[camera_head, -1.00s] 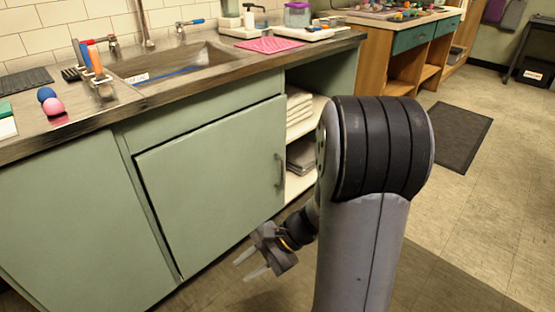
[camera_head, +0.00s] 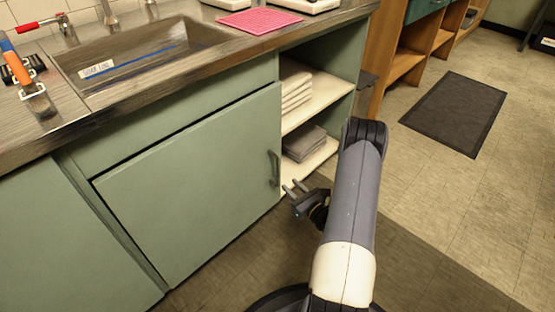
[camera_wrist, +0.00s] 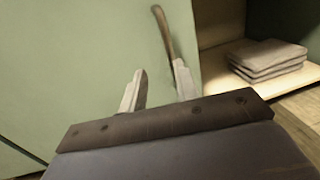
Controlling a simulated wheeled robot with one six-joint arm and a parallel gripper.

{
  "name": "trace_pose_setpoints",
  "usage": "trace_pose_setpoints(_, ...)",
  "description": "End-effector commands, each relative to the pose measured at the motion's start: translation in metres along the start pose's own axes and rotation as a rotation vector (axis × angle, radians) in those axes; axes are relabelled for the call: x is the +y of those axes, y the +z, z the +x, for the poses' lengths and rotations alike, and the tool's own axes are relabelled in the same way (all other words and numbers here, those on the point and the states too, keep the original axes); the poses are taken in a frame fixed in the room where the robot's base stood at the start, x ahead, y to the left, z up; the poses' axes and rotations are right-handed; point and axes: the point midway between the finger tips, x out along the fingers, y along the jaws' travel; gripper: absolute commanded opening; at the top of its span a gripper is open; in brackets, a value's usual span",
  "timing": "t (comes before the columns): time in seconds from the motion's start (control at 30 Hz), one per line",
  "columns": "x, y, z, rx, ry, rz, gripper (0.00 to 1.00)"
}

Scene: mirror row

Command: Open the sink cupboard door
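The sink cupboard door (camera_head: 195,190) is a green panel below the sink, and it looks shut. Its dark vertical handle (camera_head: 274,168) is near the door's right edge. My gripper (camera_head: 289,187) is just in front of the door, close to the handle's lower end. In the wrist view the door (camera_wrist: 80,60) fills the left and middle, and the handle (camera_wrist: 162,32) rises beyond the fingertips. My gripper's two fingers (camera_wrist: 158,82) are apart with nothing seen between them. The handle's lower end is close to or behind the right fingertip; I cannot tell whether they touch.
Right of the door are open shelves with folded towels (camera_head: 303,143), also in the wrist view (camera_wrist: 268,58). The sink (camera_head: 140,60) is set in the counter above. A pink mat (camera_head: 260,20) lies on the counter. A dark floor mat (camera_head: 455,112) lies on the open floor at right.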

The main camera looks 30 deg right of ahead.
Motion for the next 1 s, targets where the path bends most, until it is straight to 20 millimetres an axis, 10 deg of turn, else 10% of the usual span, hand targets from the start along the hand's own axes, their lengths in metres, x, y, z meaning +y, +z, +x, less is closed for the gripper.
trace_pose_setpoints(1.0, -0.011, -0.006, 0.105, -0.002, -0.037, 0.011, 0.30)
